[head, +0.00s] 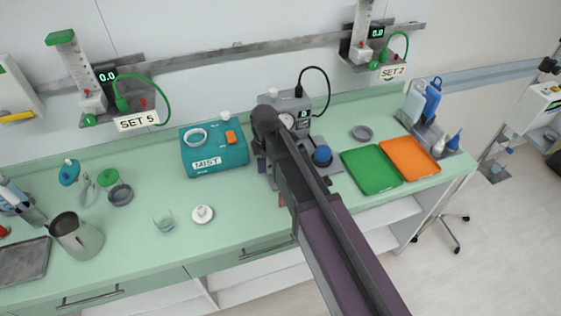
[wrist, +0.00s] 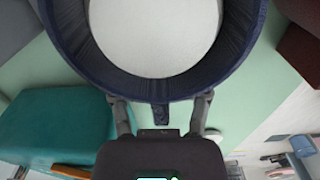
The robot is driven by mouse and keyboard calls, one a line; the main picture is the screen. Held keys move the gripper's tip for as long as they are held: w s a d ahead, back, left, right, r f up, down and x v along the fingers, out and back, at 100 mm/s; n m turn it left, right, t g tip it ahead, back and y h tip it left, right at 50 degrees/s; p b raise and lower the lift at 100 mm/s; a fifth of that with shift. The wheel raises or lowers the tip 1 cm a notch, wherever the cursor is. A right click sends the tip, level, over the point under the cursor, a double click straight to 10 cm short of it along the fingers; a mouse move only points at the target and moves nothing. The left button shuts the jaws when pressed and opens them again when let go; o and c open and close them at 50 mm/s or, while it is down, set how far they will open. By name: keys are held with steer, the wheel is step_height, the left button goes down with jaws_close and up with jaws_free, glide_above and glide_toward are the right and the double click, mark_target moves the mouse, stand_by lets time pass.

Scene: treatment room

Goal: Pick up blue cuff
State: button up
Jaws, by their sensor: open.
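The blue cuff (wrist: 160,90) is a dark navy ring that fills the top of the wrist view, with a pale surface showing through its middle. A short dark tab hangs from its near edge. My gripper (wrist: 160,99) is open, with one finger on each side of this tab. The fingertips are close to the cuff's near wall; I cannot tell whether they touch it. In the head view my arm covers the gripper, and I cannot make out the cuff there.
A teal MIST box (head: 215,150) stands left of my arm and also shows in the wrist view (wrist: 70,128). A grey device with a blue knob (head: 322,155) is just right of my arm. Green (head: 371,170) and orange (head: 410,158) trays lie further right.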

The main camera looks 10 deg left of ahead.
stand_by(0.4)
jaws_close()
steer(key=shift+r, duration=0.15)
step_height(320, 180, up, 10)
steer(key=p, duration=1)
steer(key=shift+r, duration=0.1)
stand_by(0.9)
step_height(320, 180, up, 7)
steer(key=p, duration=0.7)
steer(key=shift+p, duration=0.3)
stand_by(0.8)
stand_by(0.4)
